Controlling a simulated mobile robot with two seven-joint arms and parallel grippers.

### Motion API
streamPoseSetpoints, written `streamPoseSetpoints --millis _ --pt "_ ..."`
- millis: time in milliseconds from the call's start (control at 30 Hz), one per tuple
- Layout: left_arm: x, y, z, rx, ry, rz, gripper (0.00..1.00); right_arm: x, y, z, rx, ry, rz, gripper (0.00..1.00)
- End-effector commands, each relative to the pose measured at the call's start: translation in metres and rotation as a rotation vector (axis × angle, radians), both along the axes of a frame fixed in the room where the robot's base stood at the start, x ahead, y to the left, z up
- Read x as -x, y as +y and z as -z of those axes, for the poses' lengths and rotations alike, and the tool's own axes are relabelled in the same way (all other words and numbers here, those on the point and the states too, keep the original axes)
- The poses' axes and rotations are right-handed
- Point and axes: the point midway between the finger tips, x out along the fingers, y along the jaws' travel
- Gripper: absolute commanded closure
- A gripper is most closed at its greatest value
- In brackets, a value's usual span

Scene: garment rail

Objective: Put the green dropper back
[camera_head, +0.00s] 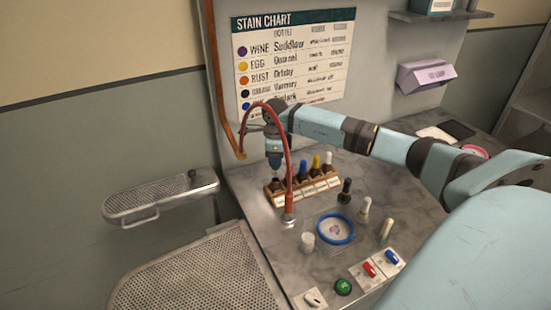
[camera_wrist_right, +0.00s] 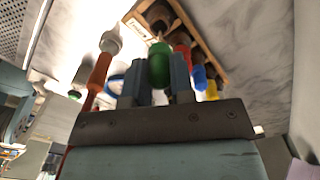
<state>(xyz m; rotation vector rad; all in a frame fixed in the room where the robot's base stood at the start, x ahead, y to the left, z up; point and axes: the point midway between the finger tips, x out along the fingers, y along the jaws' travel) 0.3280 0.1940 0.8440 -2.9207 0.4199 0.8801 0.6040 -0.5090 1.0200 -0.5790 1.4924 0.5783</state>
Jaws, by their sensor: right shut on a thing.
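My right gripper (camera_head: 275,162) is over the left end of the wooden bottle rack (camera_head: 308,190), pointing down. In the right wrist view, the gripper (camera_wrist_right: 162,85) is shut on the green dropper (camera_wrist_right: 158,66), whose green bulb sits between the fingers. Its thin pale tip points toward the rack (camera_wrist_right: 213,44). I cannot tell whether the tip is inside a bottle. In the head view the gripper hides the dropper. My left gripper is not in view.
A red hose (camera_head: 289,150) arches down beside my gripper to a nozzle on the bench. A stain chart (camera_head: 295,60) hangs behind.

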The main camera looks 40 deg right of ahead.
Motion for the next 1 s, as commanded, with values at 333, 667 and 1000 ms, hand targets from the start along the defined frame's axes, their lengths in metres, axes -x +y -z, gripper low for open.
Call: streamPoseSetpoints --millis 333,667,1000 --pt "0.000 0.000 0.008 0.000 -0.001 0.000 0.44 0.000 0.000 0.010 0.000 0.000 0.000 0.99" --pt "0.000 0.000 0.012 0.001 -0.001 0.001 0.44 0.000 0.000 0.017 0.000 0.000 0.000 0.99" --pt "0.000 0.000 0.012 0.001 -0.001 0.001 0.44 0.000 0.000 0.017 0.000 0.000 0.000 0.99"
